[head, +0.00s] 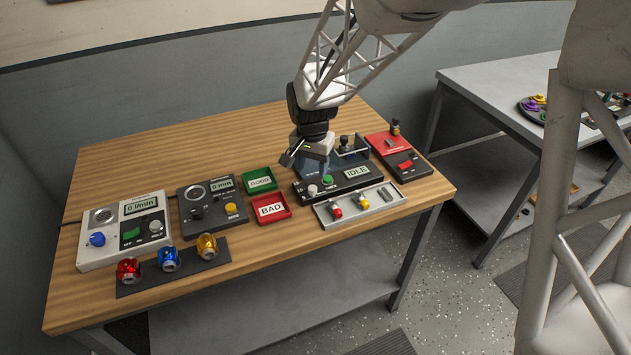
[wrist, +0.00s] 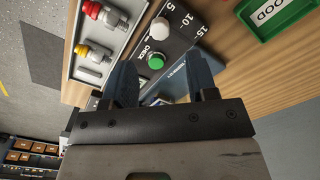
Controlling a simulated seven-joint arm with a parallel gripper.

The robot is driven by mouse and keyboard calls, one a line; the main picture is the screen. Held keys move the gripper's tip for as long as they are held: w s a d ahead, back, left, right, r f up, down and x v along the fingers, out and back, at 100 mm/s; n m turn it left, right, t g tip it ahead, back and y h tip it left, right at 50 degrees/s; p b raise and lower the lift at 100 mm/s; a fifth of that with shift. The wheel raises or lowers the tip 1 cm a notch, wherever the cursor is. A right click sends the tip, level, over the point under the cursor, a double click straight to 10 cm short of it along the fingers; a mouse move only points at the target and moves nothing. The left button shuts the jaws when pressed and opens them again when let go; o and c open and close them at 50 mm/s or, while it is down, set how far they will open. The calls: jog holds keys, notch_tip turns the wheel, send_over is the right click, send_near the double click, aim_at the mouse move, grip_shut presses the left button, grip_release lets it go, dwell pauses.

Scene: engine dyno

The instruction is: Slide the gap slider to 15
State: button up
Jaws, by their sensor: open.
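The dark device with the IDLE display (head: 357,172) stands at the table's right part. In the wrist view its panel (wrist: 177,42) carries a printed scale with 5, 10 and 15. A white knob (wrist: 160,27) sits beside the scale near 5 and 10; it looks like the gap slider, but I cannot be sure. It also shows in the head view (head: 312,190). A green button (wrist: 155,61) is beside it. My gripper (head: 303,160) is open and empty above the device's left rear part. Its fingers (wrist: 163,76) hide part of the panel.
A tray (head: 325,214) with red and yellow parts lies in front of the device. Red BAD (head: 284,215) and green GOOD (head: 272,187) bins stand left. A red device (head: 378,143) is right. A clear-sided fixture with black posts stands at the device's rear, near my gripper.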

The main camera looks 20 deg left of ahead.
aim_at(312, 187)
jog(key=shift+f, duration=3.65)
grip_shut()
